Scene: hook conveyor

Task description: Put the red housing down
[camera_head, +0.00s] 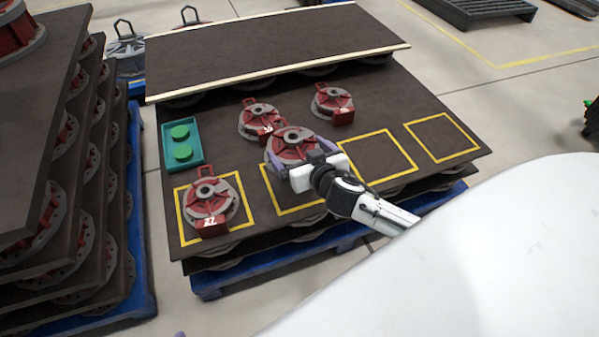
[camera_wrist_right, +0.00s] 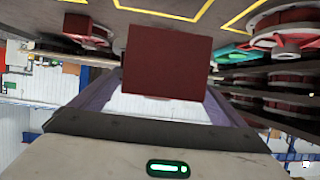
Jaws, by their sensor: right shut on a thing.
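My right gripper (camera_head: 298,158) is shut on a red housing (camera_head: 290,141) with a grey rim, held over the dark board, partly above the second yellow square (camera_head: 284,206) from the left. Whether its underside touches the board I cannot tell. In the right wrist view a dark red block (camera_wrist_right: 168,60) of it sits between the fingers. Another red housing (camera_head: 211,199), marked 22, stands in the leftmost yellow square. The third (camera_head: 378,158) and fourth (camera_head: 441,137) squares are empty. A small purple tip at the bottom edge may be my left gripper.
Two more red housings (camera_head: 259,119) (camera_head: 332,103) stand just behind the held one. A raised dark board (camera_head: 270,48) covers the back. A tall stack (camera_head: 72,100) stands at the left.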

